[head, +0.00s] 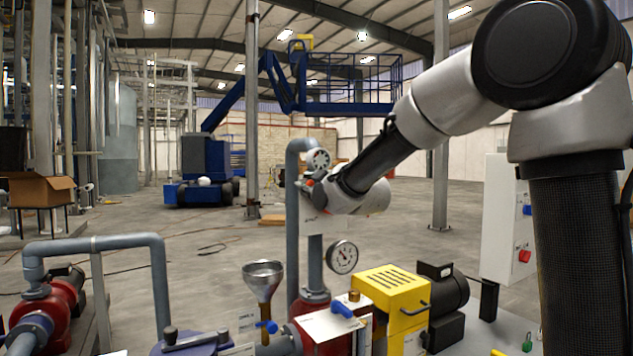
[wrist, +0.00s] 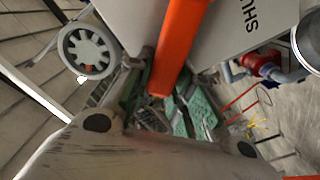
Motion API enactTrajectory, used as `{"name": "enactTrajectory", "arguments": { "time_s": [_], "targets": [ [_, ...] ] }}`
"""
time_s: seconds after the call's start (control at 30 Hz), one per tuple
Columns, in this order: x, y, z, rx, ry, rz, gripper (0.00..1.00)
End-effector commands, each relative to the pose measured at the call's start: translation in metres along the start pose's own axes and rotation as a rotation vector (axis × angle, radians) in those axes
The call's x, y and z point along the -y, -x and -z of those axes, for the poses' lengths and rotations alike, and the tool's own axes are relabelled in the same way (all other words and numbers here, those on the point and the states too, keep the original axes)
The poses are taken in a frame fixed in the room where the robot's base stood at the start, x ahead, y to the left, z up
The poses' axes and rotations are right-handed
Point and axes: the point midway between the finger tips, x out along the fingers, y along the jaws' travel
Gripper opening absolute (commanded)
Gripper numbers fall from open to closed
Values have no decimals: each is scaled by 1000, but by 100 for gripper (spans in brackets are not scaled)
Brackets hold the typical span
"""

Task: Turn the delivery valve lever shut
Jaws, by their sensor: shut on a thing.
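The delivery valve lever (wrist: 182,42) is a flat orange bar, running from the top of the wrist view down between my fingers. My gripper (wrist: 158,92) is shut on it; the fingers' dark and green inner parts show on both sides. In the head view my gripper (head: 308,186) is at the grey vertical pipe, with only a speck of orange showing; the rest of the lever is hidden. A white plate (wrist: 232,50) behind the lever carries black lettering, of which "SHU" is readable. In the wrist view the lever points roughly along the plate, left of the lettering.
A grey handwheel (head: 319,160) sits just above my gripper, and also close at left in the wrist view (wrist: 88,51). Below are a pressure gauge (head: 343,257), a funnel (head: 263,281) and a yellow-covered pump (head: 391,293). A white cabinet (head: 499,220) stands at right.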

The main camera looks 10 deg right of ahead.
Motion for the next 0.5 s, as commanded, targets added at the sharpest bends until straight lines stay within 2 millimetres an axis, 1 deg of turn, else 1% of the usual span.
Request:
{"name": "enactTrajectory", "arguments": {
  "time_s": [0.03,0.2,0.5],
  "targets": [
    [5,0,0,0,42,2,0],
    [20,0,-2,-1,205,2,0],
    [43,0,-10,0,483,3,0]
  ]
}}
